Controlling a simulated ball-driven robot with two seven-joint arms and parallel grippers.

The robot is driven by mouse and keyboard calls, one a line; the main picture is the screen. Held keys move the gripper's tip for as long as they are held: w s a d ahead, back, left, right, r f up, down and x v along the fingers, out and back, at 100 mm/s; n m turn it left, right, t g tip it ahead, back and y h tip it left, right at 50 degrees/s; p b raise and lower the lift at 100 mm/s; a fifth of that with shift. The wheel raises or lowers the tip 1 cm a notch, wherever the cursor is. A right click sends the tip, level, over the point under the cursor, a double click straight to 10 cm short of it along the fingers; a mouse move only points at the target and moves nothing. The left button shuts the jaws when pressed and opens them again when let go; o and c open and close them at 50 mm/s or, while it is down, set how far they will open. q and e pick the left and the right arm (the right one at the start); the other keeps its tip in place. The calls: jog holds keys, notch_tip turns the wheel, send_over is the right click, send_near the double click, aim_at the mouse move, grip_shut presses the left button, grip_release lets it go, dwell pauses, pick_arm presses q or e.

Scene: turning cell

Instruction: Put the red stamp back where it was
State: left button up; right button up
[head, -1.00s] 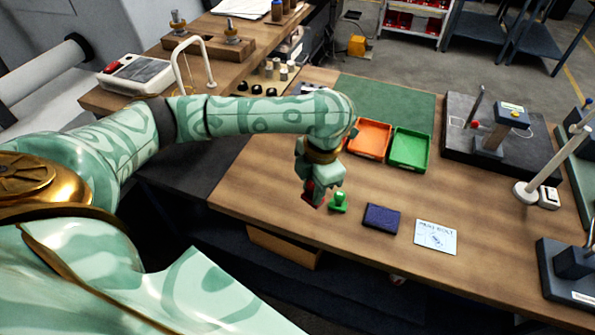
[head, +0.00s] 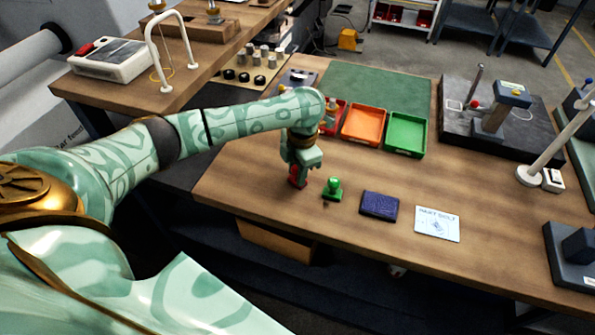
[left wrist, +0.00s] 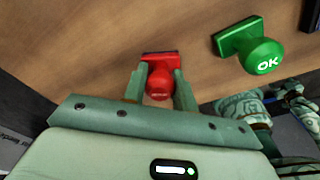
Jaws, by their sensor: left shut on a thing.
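The red stamp (head: 297,180) is held upright in my left gripper (head: 298,170), at or just above the table near its front-left edge. In the left wrist view the red stamp (left wrist: 160,80) sits between the two fingers of the left gripper (left wrist: 159,88), which are shut on its handle. I cannot tell whether its base touches the wood. A green stamp (head: 333,189) stands just right of it; in the left wrist view the green stamp (left wrist: 250,45) shows "OK" on its knob. My right gripper is not in view.
A dark blue ink pad (head: 380,205) and a printed card (head: 437,223) lie right of the green stamp. Orange (head: 364,125) and green (head: 405,134) trays stand behind, with a red tray (head: 332,117) partly hidden by my arm. Bare wood (head: 250,180) lies left of the gripper.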

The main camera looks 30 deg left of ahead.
pick_arm(q)
jog(key=shift+f, duration=0.1)
jog(key=o, duration=0.8)
notch_tip(320, 180, up, 12)
jog(key=p, duration=0.4)
jog(key=shift+w+d, duration=0.35)
jog(key=shift+w, duration=0.1)
